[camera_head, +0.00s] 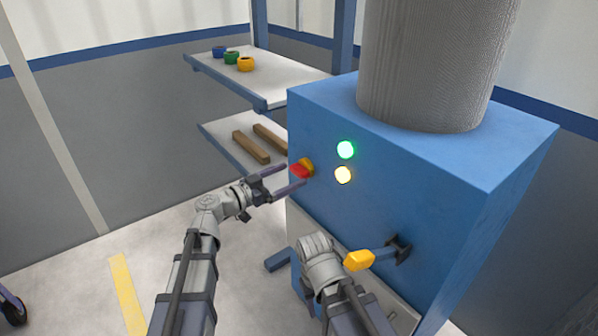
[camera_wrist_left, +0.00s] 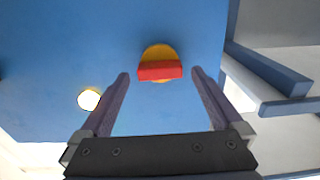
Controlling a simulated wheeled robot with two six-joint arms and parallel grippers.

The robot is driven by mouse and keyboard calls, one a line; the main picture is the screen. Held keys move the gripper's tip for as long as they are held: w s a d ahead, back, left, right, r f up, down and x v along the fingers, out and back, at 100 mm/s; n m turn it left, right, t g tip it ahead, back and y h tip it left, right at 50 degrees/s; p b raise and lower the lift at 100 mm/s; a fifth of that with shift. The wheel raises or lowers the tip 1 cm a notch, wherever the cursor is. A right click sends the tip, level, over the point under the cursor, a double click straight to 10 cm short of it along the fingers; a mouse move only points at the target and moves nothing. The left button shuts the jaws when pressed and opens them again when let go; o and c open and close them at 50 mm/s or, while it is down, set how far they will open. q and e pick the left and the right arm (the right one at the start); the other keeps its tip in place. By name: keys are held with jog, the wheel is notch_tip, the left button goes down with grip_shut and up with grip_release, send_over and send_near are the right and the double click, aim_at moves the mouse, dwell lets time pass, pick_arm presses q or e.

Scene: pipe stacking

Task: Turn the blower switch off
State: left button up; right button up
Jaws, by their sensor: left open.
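The blower switch (camera_head: 302,169) is a red bar handle on a round yellow base, on the front face of the blue blower box (camera_head: 330,205). My left gripper (camera_head: 294,177) is open at the switch, fingers pointing at the panel. In the left wrist view the red handle (camera_wrist_left: 160,71) lies crosswise between the two fingertips, with gaps at both ends, so no grip shows. A green lamp (camera_head: 345,149) and a yellow-white lamp (camera_head: 343,174) are lit to the right of the switch. My right arm shows low in the middle, but its gripper cannot be made out.
A lever with a yellow grip (camera_head: 360,260) sticks out from the box's lower front, close to my right arm. A two-level shelf (camera_head: 285,88) stands left of the box, with coloured rings (camera_head: 245,64) above and wooden bars (camera_head: 251,147) below. A large grey pipe (camera_head: 430,60) rises from the box.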

aim_at(295, 173)
pick_arm(q)
jog(key=shift+x, duration=1.95)
jog(key=c, duration=1.3)
